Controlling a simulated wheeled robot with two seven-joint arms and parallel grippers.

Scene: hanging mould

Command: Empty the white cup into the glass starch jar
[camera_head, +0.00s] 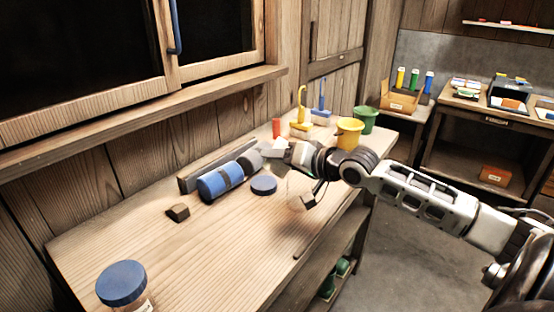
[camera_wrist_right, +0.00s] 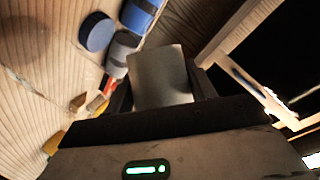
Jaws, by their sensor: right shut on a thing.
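My right gripper (camera_head: 284,152) is over the far part of the bench, shut on the white cup (camera_head: 280,143). In the right wrist view the cup (camera_wrist_right: 162,78) shows as a pale, plain shape between the fingers; its mouth and contents cannot be made out. My left gripper is out of view.
A blue and grey cylinder (camera_head: 221,181) lies along the back of the bench (camera_head: 205,245). A blue-lidded jar (camera_head: 122,284) stands at the near left and a brown block (camera_head: 178,212) lies mid-bench. Yellow (camera_head: 349,133) and green (camera_head: 365,119) buckets stand at the far end.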

